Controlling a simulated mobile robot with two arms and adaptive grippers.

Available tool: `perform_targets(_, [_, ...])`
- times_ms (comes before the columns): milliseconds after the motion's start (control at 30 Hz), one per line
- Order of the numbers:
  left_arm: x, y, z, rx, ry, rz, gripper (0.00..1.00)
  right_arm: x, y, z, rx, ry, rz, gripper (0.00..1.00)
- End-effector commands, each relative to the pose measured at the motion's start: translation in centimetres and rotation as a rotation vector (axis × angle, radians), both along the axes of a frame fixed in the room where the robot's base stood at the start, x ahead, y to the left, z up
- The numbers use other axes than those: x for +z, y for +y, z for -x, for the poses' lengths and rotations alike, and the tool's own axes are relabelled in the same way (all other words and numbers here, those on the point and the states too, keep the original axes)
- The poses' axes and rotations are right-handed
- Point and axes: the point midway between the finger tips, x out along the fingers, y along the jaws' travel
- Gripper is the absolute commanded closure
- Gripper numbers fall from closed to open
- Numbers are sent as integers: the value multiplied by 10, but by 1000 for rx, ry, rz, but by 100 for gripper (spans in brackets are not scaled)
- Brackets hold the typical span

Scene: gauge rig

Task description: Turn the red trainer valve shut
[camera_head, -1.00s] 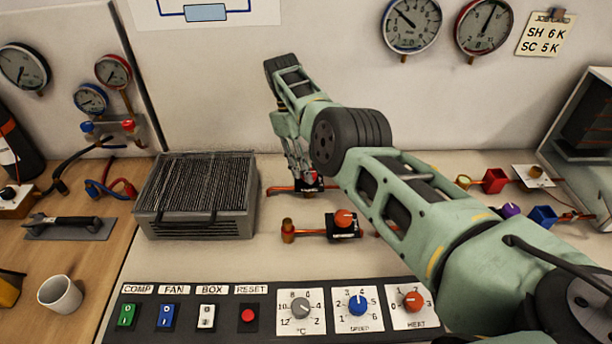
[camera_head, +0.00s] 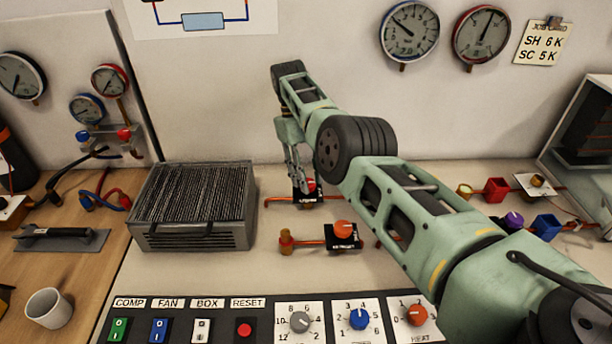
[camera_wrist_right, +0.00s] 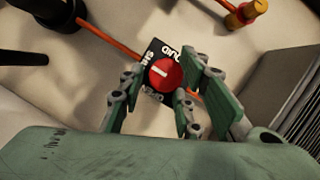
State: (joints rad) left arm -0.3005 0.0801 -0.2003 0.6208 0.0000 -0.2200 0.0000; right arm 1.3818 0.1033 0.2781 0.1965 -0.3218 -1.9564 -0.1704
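A round red valve knob (camera_head: 311,186) with a white bar sits on a black plate on an orange pipe. My right gripper (camera_head: 299,178) is over this valve. In the wrist view my right gripper (camera_wrist_right: 155,100) has its fingers spread, one on each side of the knob. The right finger looks close to the knob; I cannot tell if it touches. My left gripper is not in view.
An orange-knobbed valve (camera_head: 343,230) stands just in front of the red one. A grey finned box (camera_head: 195,205) is to the left. A switch panel (camera_head: 265,325) runs along the front. Red and blue manifold knobs (camera_head: 124,134) are at the far left.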

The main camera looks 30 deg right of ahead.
Motion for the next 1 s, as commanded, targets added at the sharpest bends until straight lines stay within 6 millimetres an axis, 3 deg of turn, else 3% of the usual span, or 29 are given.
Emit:
perform_targets(100, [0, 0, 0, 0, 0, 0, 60, 0, -3, 1, -2, 2, 5, 62])
perform_targets(800, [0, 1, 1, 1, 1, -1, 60, -1, 1, 1, 4, 5, -3, 62])
perform_targets(1000, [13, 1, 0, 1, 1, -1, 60, 3, 3, 0, 80, 5, -3, 62])
